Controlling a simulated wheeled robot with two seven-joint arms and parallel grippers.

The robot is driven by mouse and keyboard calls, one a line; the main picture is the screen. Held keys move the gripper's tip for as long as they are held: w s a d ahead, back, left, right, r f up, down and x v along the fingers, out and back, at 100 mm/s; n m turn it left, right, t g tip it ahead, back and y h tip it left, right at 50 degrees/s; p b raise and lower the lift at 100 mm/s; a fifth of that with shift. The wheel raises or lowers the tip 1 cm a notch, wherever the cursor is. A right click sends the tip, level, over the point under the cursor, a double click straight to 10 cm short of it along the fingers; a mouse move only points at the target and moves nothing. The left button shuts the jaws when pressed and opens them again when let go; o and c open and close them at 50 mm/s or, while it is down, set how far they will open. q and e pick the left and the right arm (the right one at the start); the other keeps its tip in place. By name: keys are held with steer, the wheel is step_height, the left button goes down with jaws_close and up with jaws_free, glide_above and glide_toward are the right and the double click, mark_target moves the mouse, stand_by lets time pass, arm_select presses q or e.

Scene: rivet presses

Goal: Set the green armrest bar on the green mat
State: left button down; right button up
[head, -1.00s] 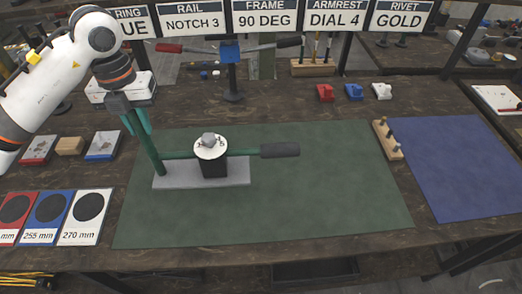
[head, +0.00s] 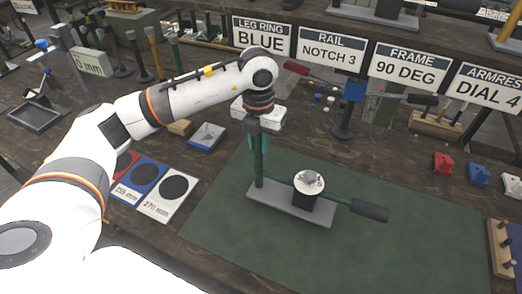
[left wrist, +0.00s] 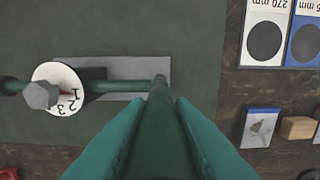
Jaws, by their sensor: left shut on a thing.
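The green armrest bar (head: 340,200) has a grey base plate, a green post, a black end grip and a white numbered dial (head: 309,183). It stands upright over the left part of the green mat (head: 400,255), its base appearing to rest there. My left gripper (head: 257,143) comes down from above and is shut on the top of the green post. In the left wrist view, the teal fingers (left wrist: 160,110) flank the post, with the base plate (left wrist: 125,68) and dial (left wrist: 58,88) below. My right gripper is not in view.
Ring cards (head: 160,192) and a small tray (head: 207,137) lie left of the mat. A stand with a blue clamp (head: 354,92) is behind it. Red (head: 443,163) and blue (head: 479,174) blocks sit at the right. The mat's front and right are clear.

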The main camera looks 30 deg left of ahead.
mark_target(259, 152)
arm_select(q)
steer(key=shift+f, duration=0.3)
step_height(259, 152, down, 3)
steer(key=shift+p, duration=0.4)
steer(key=shift+f, duration=0.1)
steer(key=shift+f, duration=0.15)
steer(key=c, duration=1.3)
jaws_free()
steer(key=shift+o, duration=0.2)
